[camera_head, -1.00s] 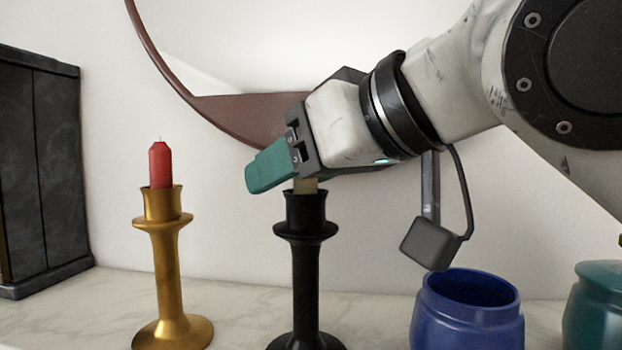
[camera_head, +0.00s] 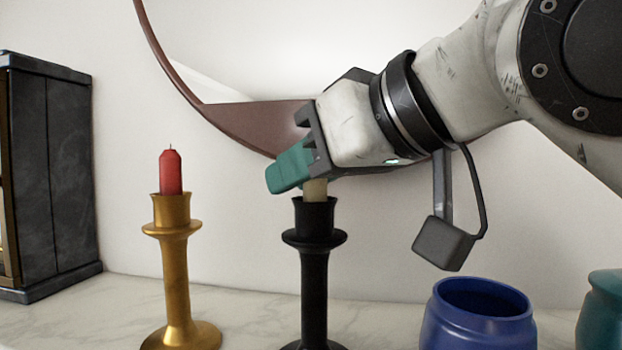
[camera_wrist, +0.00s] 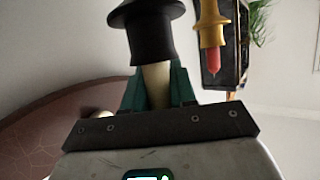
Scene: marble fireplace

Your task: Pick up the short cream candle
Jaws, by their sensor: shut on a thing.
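The short cream candle (camera_head: 315,189) stands in the cup of the black candlestick (camera_head: 315,225); only a small part shows between the cup and my gripper in the head view. My gripper (camera_head: 290,168) with green fingers is shut on the candle just above the cup. In the wrist view, the cream candle (camera_wrist: 157,84) lies between the two green fingers, its lower end inside the black holder (camera_wrist: 150,35). The candle's top is hidden by my gripper.
A gold candlestick (camera_head: 176,265) with a red candle (camera_head: 171,172) stands to the left. A blue jar (camera_head: 478,318) and a teal jar (camera_head: 602,312) stand at the right. A dark lantern-like case (camera_head: 48,175) is at far left. A brown curved object (camera_head: 255,125) is behind my gripper.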

